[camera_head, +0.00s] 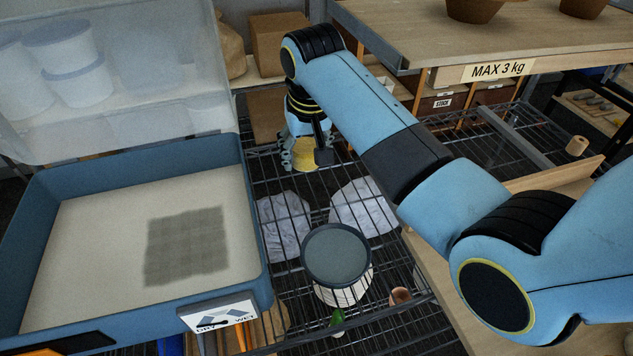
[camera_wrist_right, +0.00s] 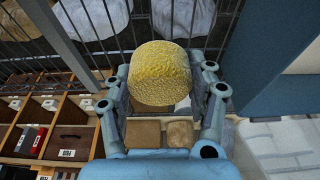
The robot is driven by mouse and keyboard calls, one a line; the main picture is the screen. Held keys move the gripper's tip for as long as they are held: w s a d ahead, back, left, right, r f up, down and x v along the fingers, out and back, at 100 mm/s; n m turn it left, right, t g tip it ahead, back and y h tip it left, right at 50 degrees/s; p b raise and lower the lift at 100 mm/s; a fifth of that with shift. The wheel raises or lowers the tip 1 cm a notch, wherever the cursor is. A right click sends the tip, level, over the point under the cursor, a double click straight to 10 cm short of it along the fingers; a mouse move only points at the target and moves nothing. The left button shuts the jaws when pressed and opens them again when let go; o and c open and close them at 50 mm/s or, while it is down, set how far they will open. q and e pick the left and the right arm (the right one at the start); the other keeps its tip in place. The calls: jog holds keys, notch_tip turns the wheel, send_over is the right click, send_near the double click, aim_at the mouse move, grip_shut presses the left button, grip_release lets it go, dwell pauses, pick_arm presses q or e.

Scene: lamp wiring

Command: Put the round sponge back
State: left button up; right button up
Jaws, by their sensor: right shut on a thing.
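The round yellow sponge (camera_wrist_right: 160,72) is between the fingers of my right gripper (camera_wrist_right: 163,90) in the right wrist view, with its rough porous face towards the camera. In the head view my right gripper (camera_head: 303,150) is shut on the sponge (camera_head: 305,160) and holds it over the wire rack, right of the blue tray's far corner. The arm hides part of the gripper. A round dark grey dish (camera_head: 337,255) is nearer the camera, apart from the sponge. My left gripper does not show.
The blue tray (camera_head: 255,210) has a pale bed with a dark square patch (camera_head: 187,245) and a DRY/WET label (camera_head: 219,316). Its translucent raised panel (camera_head: 120,120) stands behind. The wire rack (camera_head: 410,290) lies right of it. A wooden shelf marked MAX 3 kg (camera_head: 497,71) overhangs the upper right.

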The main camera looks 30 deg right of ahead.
send_over(307, 188)
jog(key=s, duration=0.1)
notch_tip(307, 188, down, 5)
jog(key=shift+a+r, duration=0.1)
notch_tip(307, 188, down, 3)
jog(key=shift+r, duration=0.2)
jog(key=shift+f, duration=0.2)
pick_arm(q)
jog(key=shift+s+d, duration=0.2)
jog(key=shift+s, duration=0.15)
pick_arm(e)
jog(key=shift+f, duration=0.15)
jog(key=o, duration=1)
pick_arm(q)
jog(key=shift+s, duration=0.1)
pick_arm(e)
jog(key=shift+o, duration=0.5)
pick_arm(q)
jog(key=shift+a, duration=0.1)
